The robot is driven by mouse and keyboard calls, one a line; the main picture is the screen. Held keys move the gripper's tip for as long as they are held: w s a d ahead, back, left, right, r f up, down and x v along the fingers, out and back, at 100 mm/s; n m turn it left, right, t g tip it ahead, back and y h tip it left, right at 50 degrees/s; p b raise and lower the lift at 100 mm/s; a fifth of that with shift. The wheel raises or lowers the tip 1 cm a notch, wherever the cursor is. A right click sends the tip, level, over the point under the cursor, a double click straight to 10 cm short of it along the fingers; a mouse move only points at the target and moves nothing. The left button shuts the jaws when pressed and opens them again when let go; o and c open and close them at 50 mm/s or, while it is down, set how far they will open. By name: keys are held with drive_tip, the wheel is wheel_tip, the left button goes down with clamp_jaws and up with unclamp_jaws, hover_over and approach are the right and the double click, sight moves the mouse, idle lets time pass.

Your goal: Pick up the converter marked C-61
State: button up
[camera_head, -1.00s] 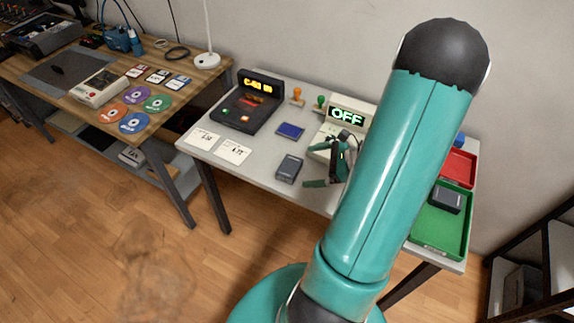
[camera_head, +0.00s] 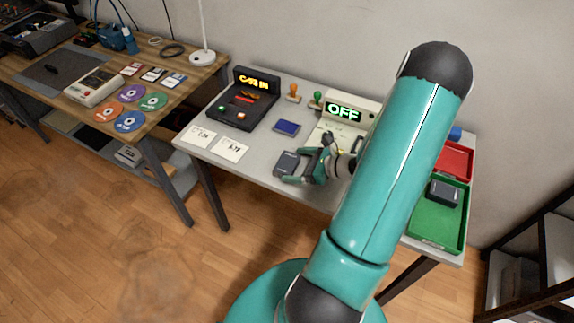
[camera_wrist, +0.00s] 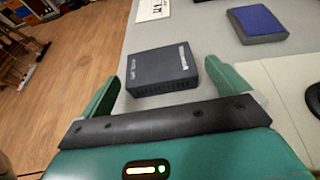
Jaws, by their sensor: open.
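A dark grey box, likely a converter (camera_head: 287,163), lies on the light grey table (camera_head: 257,166) near its front edge. In the wrist view the box (camera_wrist: 161,68) lies between and just ahead of the two green fingers; its small white markings are too small to read. My gripper (camera_head: 292,166) is open, with one finger on each side of the box in the wrist view (camera_wrist: 160,82). I cannot tell whether either finger touches it. A similar dark box (camera_head: 444,192) sits in the green tray (camera_head: 425,234) at the right.
A black device with a yellow display (camera_head: 243,107), a blue pad (camera_head: 287,127), two stamps and a unit reading OFF (camera_head: 344,112) stand behind. Cards (camera_head: 233,149) lie at the left. A red tray (camera_head: 456,161) adjoins the green one. A wooden bench (camera_head: 70,93) stands farther left.

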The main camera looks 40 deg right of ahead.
sight(291, 163)
drive_tip(key=x, duration=0.4)
drive_tip(key=shift+a, duration=0.1)
drive_tip(key=c, duration=1.1)
drive_tip(key=shift+r, duration=0.15)
